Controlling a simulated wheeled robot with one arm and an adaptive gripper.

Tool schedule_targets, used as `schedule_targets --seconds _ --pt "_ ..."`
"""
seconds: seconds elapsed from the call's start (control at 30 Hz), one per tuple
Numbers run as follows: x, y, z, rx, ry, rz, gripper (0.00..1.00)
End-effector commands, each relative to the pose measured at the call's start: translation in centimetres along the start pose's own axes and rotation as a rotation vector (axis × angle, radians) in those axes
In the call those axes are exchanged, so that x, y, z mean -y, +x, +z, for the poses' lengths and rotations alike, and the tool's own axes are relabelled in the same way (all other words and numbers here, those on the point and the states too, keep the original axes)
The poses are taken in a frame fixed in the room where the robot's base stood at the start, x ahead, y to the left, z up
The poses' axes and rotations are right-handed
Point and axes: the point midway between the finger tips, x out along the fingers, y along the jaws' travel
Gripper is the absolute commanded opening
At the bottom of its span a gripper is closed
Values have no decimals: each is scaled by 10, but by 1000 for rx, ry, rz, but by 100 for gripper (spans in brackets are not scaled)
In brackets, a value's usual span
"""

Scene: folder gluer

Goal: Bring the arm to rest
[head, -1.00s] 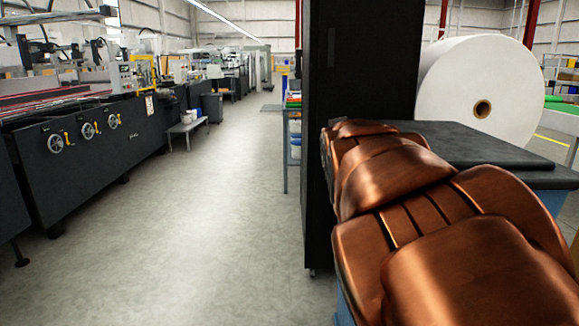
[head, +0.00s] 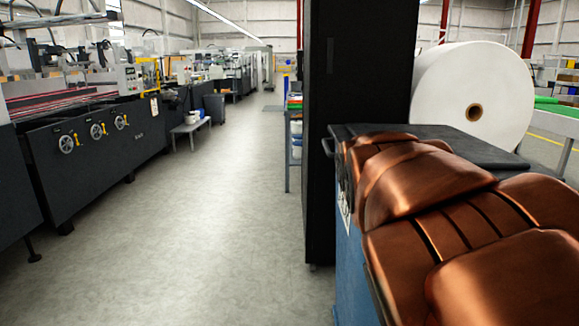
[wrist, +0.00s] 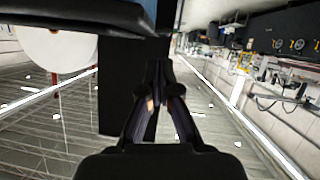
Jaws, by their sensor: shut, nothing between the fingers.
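My gripper (wrist: 158,72) shows in the wrist view with its dark fingers together and nothing held between them. It points out over open space, close to a dark slab-like edge at the top left of that view. The wrist picture looks upside down, with the ceiling lights low in it. In the head view my copper-coloured arm reaches in from the lower right, in front of a blue cart with a dark top (head: 460,147). The gripper itself is out of the head view.
A tall black cabinet (head: 358,75) stands just left of the cart. A large white paper roll (head: 485,75) is behind the cart. A long dark machine with handwheels (head: 97,131) lines the left side. The grey floor aisle (head: 215,200) between is clear.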

Motion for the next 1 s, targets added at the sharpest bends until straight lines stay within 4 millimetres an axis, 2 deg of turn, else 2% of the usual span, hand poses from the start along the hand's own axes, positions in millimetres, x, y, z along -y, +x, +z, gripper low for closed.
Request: schedule_targets --seconds 0.07,0.27,0.47,0.7,0.97,1.0 --pt "-8 -8 4 47 10 -1 0" --pt "-26 -36 37 221 43 -11 0" --pt "-41 -92 89 487 85 -41 0" --pt "-47 -181 148 811 112 -92 0" --pt "-47 -292 191 1137 101 -156 0" --pt "-52 -306 196 1177 97 -164 0"
